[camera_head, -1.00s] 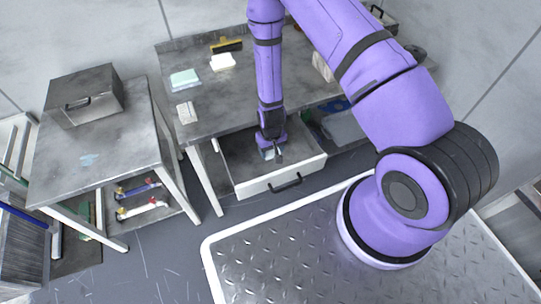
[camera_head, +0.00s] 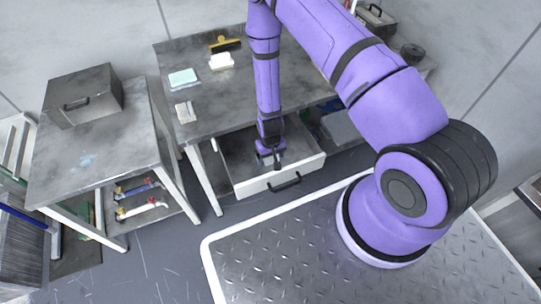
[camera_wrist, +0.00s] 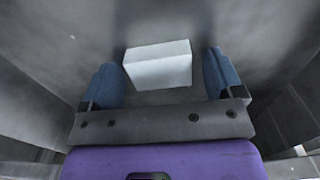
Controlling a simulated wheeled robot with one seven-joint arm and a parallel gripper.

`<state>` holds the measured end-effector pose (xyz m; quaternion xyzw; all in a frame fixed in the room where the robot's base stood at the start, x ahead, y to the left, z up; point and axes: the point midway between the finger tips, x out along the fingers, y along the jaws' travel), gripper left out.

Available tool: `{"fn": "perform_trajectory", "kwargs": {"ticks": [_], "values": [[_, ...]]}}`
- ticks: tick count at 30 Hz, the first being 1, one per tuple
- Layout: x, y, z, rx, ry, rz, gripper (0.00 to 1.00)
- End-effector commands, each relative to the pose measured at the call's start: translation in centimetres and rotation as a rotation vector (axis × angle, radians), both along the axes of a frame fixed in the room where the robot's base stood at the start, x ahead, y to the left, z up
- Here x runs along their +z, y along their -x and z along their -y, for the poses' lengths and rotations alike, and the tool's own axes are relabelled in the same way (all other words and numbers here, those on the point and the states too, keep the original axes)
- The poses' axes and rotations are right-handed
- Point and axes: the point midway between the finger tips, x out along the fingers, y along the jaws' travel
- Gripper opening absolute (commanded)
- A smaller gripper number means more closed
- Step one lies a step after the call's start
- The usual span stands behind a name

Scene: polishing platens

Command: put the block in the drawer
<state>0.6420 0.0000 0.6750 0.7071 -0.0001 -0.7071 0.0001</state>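The drawer (camera_head: 240,187) is pulled out under the worktable, with a pale front and a dark handle. My gripper (camera_head: 270,162) points down inside the drawer. In the wrist view a white block (camera_wrist: 158,68) lies between the two blue fingers of my gripper (camera_wrist: 164,80). The fingers stand apart, with a clear gap between the block and the right finger. The block is close to the left finger; I cannot tell if they touch. Grey drawer surfaces surround the block. In the head view my gripper hides the block.
On the worktable (camera_head: 215,103) lie a mint-green block (camera_head: 183,77), a white block (camera_head: 221,62), a pale block (camera_head: 186,112) and a yellow-topped brush (camera_head: 224,44). A side table (camera_head: 95,148) with a metal box (camera_head: 85,95) stands at left.

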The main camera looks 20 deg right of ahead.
Motion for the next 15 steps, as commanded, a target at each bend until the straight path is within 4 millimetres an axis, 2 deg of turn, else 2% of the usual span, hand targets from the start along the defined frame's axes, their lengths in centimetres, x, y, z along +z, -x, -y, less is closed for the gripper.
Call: {"fn": "perform_trajectory", "kwargs": {"ticks": [8,15], "values": [[0.3,0.0,0.0,0.0,0.0,0.001,0.87],[3.3,-0.1,0.0,0.001,0.0,0.003,0.87]]}}
